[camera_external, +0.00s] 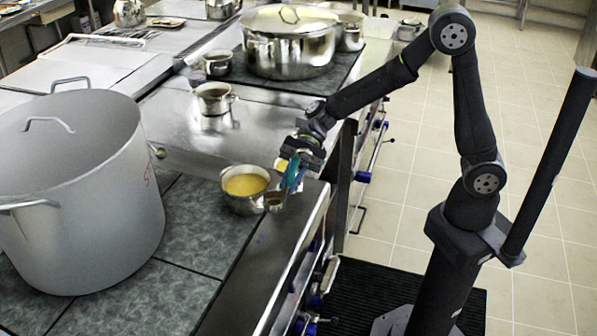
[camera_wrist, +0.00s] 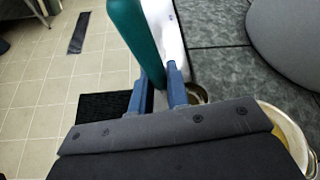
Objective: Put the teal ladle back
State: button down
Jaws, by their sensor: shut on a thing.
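My gripper (camera_external: 296,172) is low over the counter's front edge, just right of a small metal pot of yellow soup (camera_external: 245,184). It is shut on the teal ladle (camera_external: 290,176). In the wrist view the ladle's teal handle (camera_wrist: 137,34) runs between the blue fingers of my gripper (camera_wrist: 160,84). A small metal bowl shape (camera_external: 274,202) shows below the fingers, beside the soup pot; I cannot tell if it is the ladle's bowl or a separate cup. The soup pot's rim (camera_wrist: 290,118) shows at the wrist view's right edge.
A tall stockpot (camera_external: 85,190) fills the left of the counter. Smaller pots (camera_external: 213,98) and a wide lidded pot (camera_external: 290,45) stand further back. Bare steel counter (camera_external: 185,130) lies between them. The tiled floor (camera_external: 425,165) is to the right.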

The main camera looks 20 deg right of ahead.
jog(key=shift+s+a+f, duration=1)
jog(key=shift+s+f, duration=0.15)
jog(key=shift+f, duration=0.4)
jog(key=shift+s+a+f, duration=1.05)
jog(key=shift+s+f, duration=0.05)
jog(key=shift+f, duration=0.5)
jog(key=shift+s+a+f, duration=1)
jog(key=shift+s+f, duration=0.15)
jog(key=shift+f, duration=0.4)
jog(key=shift+f, duration=0.2)
jog(key=c, duration=1.4)
grip_release()
jog(key=shift+r, duration=0.1)
jog(key=v, duration=1.2)
jog(key=shift+d+r, duration=0.1)
